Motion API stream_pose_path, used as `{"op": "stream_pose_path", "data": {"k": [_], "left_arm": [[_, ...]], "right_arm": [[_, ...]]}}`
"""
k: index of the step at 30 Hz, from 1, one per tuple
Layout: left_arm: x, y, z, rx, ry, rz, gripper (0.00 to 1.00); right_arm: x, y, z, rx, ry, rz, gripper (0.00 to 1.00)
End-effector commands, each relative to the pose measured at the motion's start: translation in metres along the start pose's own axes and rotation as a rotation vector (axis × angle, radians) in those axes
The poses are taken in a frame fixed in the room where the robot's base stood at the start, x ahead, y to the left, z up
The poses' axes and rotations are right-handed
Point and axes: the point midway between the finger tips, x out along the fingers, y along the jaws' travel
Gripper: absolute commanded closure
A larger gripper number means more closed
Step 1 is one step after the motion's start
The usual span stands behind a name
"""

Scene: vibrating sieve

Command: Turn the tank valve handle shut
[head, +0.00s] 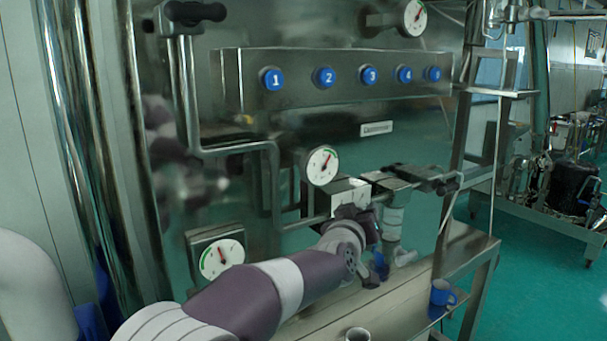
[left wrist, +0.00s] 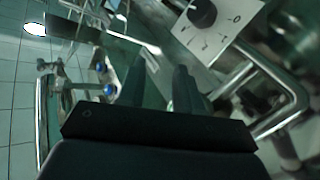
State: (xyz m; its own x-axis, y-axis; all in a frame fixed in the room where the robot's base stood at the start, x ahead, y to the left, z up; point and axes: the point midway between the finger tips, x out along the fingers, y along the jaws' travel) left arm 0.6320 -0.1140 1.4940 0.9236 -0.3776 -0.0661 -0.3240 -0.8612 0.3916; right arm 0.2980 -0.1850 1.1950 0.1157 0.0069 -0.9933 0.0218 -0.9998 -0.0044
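A valve with a black handle (head: 430,178) sits on the pipework right of the small control box, at the tank front. My left gripper (head: 358,222) is just below and left of it, in front of the control box, apart from the black handle. In the left wrist view my left gripper (left wrist: 161,68) has its two dark fingers apart, with nothing seen held between them. Other black handles sit on the pipes at the top left (head: 190,12) and top middle (head: 385,22). I cannot tell which handle is the tank valve's. My right gripper is not in view.
The control box (head: 350,190) with its black knob (left wrist: 202,12) is close to my left gripper. Round gauges (head: 322,165) and a row of blue numbered buttons (head: 324,77) are on the metal panel. A blue mug (head: 441,293) stands on the bench at right.

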Motion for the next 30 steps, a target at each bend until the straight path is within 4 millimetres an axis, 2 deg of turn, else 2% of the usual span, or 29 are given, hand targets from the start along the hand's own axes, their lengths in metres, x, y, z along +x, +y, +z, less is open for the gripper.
{"op": "stream_pose_path", "data": {"k": [1, 3, 5, 6, 8, 9, 11, 12, 15, 16, 18, 20, 21, 23, 30], "left_arm": [[-0.011, -0.03, 0.043, 0.041, -0.129, -0.036, 0.65], [-0.037, -0.07, 0.099, 0.094, -0.328, -0.09, 0.65], [-0.068, -0.104, 0.143, 0.128, -0.49, -0.14, 0.65], [-0.092, -0.127, 0.169, 0.146, -0.595, -0.174, 0.65], [-0.133, -0.159, 0.206, 0.166, -0.748, -0.225, 0.65], [-0.163, -0.179, 0.228, 0.175, -0.846, -0.261, 0.65], [-0.211, -0.207, 0.257, 0.182, -0.986, -0.312, 0.65], [-0.243, -0.223, 0.274, 0.182, -1.073, -0.345, 0.65], [-0.318, -0.253, 0.304, 0.168, -1.245, -0.417, 0.65], [-0.336, -0.26, 0.311, 0.162, -1.28, -0.434, 0.65], [-0.372, -0.273, 0.324, 0.14, -1.333, -0.473, 0.65], [-0.392, -0.283, 0.332, 0.111, -1.339, -0.505, 0.65], [-0.397, -0.291, 0.333, 0.085, -1.316, -0.531, 0.65], [-0.395, -0.297, 0.326, 0.068, -1.285, -0.55, 0.65], [-0.396, -0.297, 0.323, 0.06, -1.283, -0.557, 0.65]], "right_arm": [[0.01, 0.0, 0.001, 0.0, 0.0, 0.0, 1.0], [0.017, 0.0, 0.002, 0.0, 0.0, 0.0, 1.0], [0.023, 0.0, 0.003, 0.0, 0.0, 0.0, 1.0], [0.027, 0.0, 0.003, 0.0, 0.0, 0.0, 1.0], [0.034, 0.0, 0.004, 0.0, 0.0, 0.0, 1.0], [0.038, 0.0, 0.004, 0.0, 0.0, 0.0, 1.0], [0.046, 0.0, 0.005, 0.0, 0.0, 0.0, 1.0], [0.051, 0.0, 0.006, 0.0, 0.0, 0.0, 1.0], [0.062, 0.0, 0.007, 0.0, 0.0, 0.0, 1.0], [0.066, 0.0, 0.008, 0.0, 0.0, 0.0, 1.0], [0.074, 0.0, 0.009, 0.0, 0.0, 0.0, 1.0], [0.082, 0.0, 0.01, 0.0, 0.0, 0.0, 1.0], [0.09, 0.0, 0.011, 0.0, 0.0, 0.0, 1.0], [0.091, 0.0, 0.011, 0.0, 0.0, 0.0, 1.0], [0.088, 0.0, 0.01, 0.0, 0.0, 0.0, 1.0]]}}
